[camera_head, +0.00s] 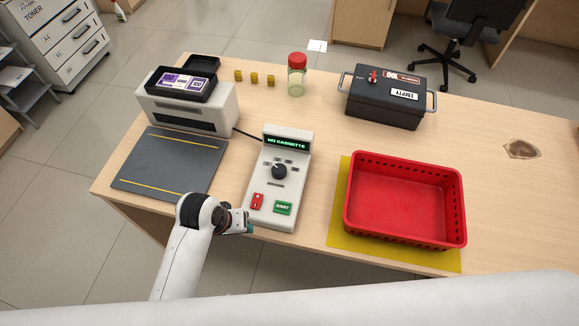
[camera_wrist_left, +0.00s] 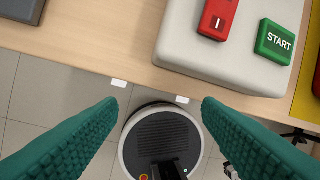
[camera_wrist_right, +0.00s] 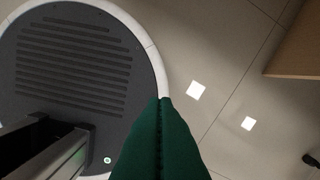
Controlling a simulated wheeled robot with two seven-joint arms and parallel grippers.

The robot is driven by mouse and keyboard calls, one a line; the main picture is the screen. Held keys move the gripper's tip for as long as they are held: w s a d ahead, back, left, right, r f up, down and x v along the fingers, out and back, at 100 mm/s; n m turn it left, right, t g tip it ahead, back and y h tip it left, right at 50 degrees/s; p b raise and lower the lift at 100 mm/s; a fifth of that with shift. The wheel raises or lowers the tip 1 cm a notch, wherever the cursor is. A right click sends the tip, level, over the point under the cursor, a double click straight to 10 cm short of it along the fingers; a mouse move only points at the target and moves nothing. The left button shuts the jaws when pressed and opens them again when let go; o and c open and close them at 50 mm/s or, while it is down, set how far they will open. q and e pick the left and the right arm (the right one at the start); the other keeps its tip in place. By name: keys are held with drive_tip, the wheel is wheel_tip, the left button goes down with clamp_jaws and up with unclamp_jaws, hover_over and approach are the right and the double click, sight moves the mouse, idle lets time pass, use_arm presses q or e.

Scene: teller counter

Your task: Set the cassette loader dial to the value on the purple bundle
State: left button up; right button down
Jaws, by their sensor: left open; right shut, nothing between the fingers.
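The cassette loader's control box (camera_head: 265,200) stands on the counter with a dark dial (camera_head: 279,171) in its middle. Its display (camera_head: 287,143) reads "NO CASSETTE". Below the dial are a red switch (camera_head: 257,202) and a green START button (camera_head: 283,208); both also show in the left wrist view. The purple bundle (camera_head: 183,82) lies in an open black cassette on the white machine at the back left; its value is too small to read. My left gripper (camera_head: 248,222) is open and empty at the counter's front edge, beside the box. My right gripper (camera_wrist_right: 165,101) is shut and empty over the floor.
A dark grey mat (camera_head: 168,165) lies left of the box. A red basket (camera_head: 405,205) sits on a yellow mat (camera_head: 345,245) at the right. A black case (camera_head: 385,108) marked EMPTY, a red-lidded jar (camera_head: 297,80) and several small yellow pieces (camera_head: 254,79) stand behind.

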use_arm(q)
drive_tip(key=shift+n+g, duration=0.4)
drive_tip(key=shift+g, duration=0.2)
drive_tip(key=w+d+r, duration=0.1)
drive_tip(key=w+d, duration=0.1)
drive_tip(key=w, duration=0.1)
drive_tip(key=w+d+r, duration=0.2)
drive_tip(key=d, duration=0.1)
drive_tip(key=w+d+r, duration=0.1)
drive_tip(key=w+d, duration=0.2)
drive_tip(key=shift+w+r, duration=0.35)
drive_tip(key=n+y, duration=0.2)
approach(279, 168)
drive_tip(key=shift+g, duration=0.4)
drive_tip(key=f, duration=0.9)
drive_tip(key=shift+w+d+p, duration=0.1)
drive_tip(key=shift+w+p, duration=0.2)
drive_tip(key=shift+p, duration=0.1)
drive_tip(key=shift+c, duration=0.5)
drive_tip(key=c, duration=0.9)
